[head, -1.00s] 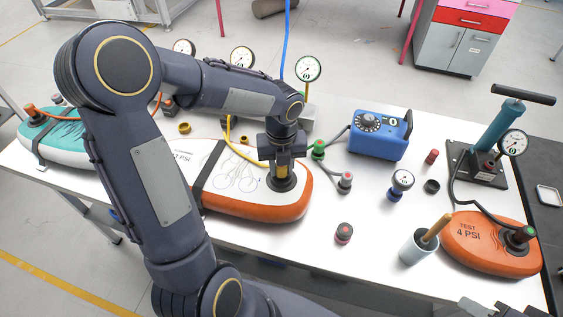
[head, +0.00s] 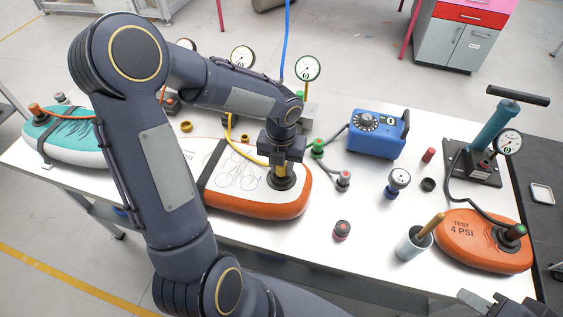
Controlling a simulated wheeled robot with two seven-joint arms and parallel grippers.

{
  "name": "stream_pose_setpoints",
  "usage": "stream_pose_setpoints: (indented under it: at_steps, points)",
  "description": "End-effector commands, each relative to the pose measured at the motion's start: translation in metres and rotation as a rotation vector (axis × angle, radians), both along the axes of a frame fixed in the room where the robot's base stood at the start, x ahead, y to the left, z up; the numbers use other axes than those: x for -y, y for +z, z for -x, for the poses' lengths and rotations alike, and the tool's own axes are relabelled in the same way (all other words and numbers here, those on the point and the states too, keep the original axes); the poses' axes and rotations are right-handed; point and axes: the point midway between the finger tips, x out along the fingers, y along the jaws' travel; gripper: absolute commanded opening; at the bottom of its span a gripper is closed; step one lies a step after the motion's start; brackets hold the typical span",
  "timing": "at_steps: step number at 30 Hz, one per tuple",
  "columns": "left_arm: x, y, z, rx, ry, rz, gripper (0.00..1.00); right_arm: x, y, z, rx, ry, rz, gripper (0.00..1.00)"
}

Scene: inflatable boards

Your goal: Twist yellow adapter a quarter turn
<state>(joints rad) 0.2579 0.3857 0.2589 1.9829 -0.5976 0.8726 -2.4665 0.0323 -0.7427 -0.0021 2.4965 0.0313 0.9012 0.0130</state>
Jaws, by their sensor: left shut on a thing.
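My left gripper (head: 283,172) points down over the black valve ring (head: 290,184) at the right end of the orange and white board (head: 262,205). It is shut on the yellow adapter (head: 277,158), of which only a little yellow shows between the fingers. A yellow hose (head: 231,135) runs from there in a loop to the left. Whether the adapter is seated in the valve is hidden by the fingers. My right gripper (head: 480,302) shows only in part at the bottom right edge, and its fingertips are unclear.
A blue pump box (head: 378,135) stands behind to the right, with a green-ended hose fitting (head: 318,149) near it. A small orange test board (head: 480,245), a hand pump (head: 490,135) and a cup (head: 412,245) are at the right. The front middle of the table is mostly clear.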

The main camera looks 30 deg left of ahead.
Motion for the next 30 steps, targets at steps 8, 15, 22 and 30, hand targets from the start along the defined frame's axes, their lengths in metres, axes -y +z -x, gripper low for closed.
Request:
stream_pose_setpoints:
  at_steps: [8,15,22,30]
  points:
    - [0.0,0.002,0.0,-0.002,-0.149,0.0,0.09,0.0,0.017,0.0,0.0,0.0,0.0,0.36]
    - [0.0,0.002,0.0,-0.002,-0.268,0.0,0.09,0.0,0.028,0.0,0.0,0.0,0.0,0.36]
    - [0.0,0.0,0.0,0.0,-0.309,-0.001,0.09,0.0,0.029,0.0,0.0,0.0,0.0,0.36]
    - [0.0,0.0,0.0,0.0,-0.306,-0.001,0.46,0.0,0.029,0.0,0.0,0.0,0.0,0.36]
